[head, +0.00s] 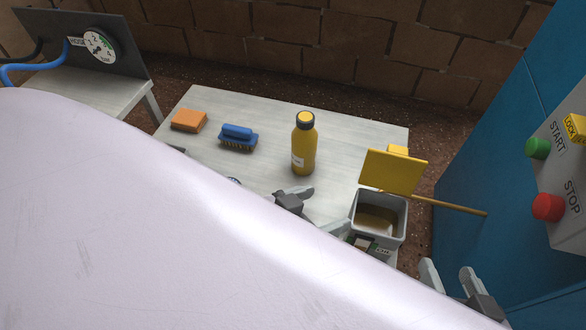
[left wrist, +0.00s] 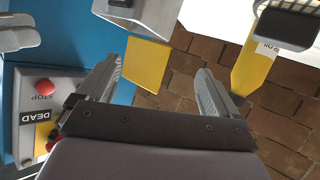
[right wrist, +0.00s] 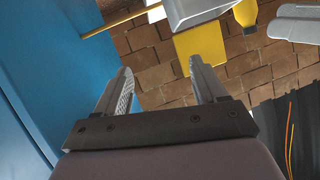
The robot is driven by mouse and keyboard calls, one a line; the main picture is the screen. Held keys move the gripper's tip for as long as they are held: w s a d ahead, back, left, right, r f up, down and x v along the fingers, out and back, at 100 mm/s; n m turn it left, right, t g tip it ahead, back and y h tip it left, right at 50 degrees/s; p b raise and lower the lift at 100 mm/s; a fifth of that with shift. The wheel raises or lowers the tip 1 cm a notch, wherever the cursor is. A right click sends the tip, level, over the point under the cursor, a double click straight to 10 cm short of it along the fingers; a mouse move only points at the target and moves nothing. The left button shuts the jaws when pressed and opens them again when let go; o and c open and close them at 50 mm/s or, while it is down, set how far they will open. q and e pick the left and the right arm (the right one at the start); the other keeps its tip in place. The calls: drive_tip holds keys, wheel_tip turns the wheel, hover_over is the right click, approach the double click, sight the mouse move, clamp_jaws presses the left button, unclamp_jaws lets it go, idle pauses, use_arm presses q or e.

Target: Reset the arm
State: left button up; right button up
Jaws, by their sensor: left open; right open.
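My left gripper (head: 318,212) is open and empty over the front of the table, between the yellow bottle and the grey bin in the head view. Its two spread fingers (left wrist: 160,70) also show in the left wrist view, with nothing between them. My right gripper (head: 450,278) is open and empty at the lower right of the head view, in front of the blue cabinet. Its fingers (right wrist: 161,68) stand apart in the right wrist view. My large pale arm link (head: 150,230) hides the lower left of the head view, including the table's near edge.
The table (head: 270,110) bears an orange sponge (head: 189,120), a blue brush (head: 238,137) and a yellow bottle (head: 303,145). A grey bin (head: 380,225) stands at its right, by a yellow panel (head: 393,172) and a wooden stick (head: 450,206). The blue cabinet (head: 490,150) carries START and STOP buttons.

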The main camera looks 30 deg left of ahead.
use_arm(q)
drive_tip(key=shift+s+d+r, duration=0.25)
drive_tip(key=shift+d+r, duration=0.15)
drive_tip(key=shift+d, duration=0.1)
drive_tip(key=s+a+r+y+p, duration=0.1)
drive_tip(key=a+r+p, duration=0.2)
drive_tip(key=p, duration=0.6)
drive_tip(key=s+a+r+g+y+p, duration=0.1)
drive_tip(key=s+a+r+p, duration=0.1)
drive_tip(key=r+p, duration=0.5)
drive_tip(key=s+a+r+y+p, duration=0.1)
drive_tip(key=a+r+p, duration=0.2)
drive_tip(key=p, duration=1)
drive_tip(key=shift+s+a+r+y, duration=0.2)
drive_tip(key=shift+a+r+y, duration=0.15)
drive_tip(key=shift+r, duration=0.6)
use_arm(e)
drive_tip(key=s+d+r+h, duration=0.2)
drive_tip(key=d+r, duration=0.2)
drive_tip(key=r, duration=0.3)
drive_tip(key=s+d+r+g+h, duration=0.1)
drive_tip(key=d+r, duration=0.3)
drive_tip(key=r, duration=0.4)
drive_tip(key=shift+s+d+h, duration=0.35)
drive_tip(key=shift+s+h, duration=0.05)
drive_tip(key=shift+s, duration=0.35)
